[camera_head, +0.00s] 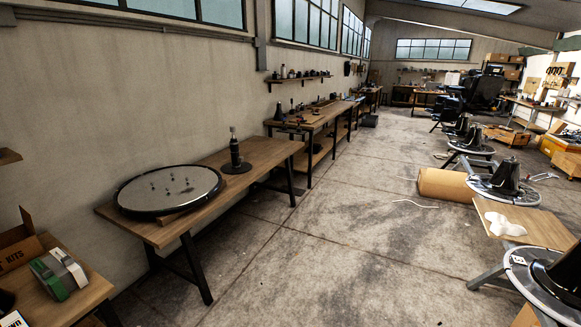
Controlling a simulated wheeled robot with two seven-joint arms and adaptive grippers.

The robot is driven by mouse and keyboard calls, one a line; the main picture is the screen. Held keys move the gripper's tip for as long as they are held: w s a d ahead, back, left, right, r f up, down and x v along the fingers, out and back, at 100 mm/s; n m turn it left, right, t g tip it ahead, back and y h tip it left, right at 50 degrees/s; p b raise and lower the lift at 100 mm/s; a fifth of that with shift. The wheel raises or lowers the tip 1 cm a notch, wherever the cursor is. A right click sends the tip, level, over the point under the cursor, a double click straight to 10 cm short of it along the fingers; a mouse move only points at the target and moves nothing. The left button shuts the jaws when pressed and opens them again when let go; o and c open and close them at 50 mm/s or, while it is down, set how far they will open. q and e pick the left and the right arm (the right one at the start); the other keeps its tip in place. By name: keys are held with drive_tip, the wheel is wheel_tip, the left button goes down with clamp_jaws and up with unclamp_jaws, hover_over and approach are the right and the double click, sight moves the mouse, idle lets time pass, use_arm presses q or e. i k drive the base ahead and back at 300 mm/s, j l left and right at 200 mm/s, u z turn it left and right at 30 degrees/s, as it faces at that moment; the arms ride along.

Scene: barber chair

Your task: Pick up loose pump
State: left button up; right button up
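A dark upright pump-like part (235,152) stands on a round dark base on the near wooden table (258,152) along the left wall. It looks like the loose pump, but I cannot tell for sure from here. A large round chair base plate (170,189) with several small upright studs lies on the same table, to its left. More black cone-shaped pump units (505,178) sit on round bases along the right side. Neither of my grippers shows in the view.
A second workbench (318,118) with tools stands further along the left wall. A table at the lower left holds a cardboard box (18,248) and green-grey packs (60,274). A cardboard piece (443,184) lies on the floor at right. The middle concrete floor (325,225) is largely clear.

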sight(237, 166)
drive_tip(key=i, duration=2.6)
drive_tip(key=i+u, duration=0.2)
drive_tip(key=i, duration=0.25)
drive_tip(key=i+l+u, duration=0.2)
drive_tip(key=i, duration=0.2)
drive_tip(key=i+l+u, duration=0.2)
drive_tip(key=i, duration=0.25)
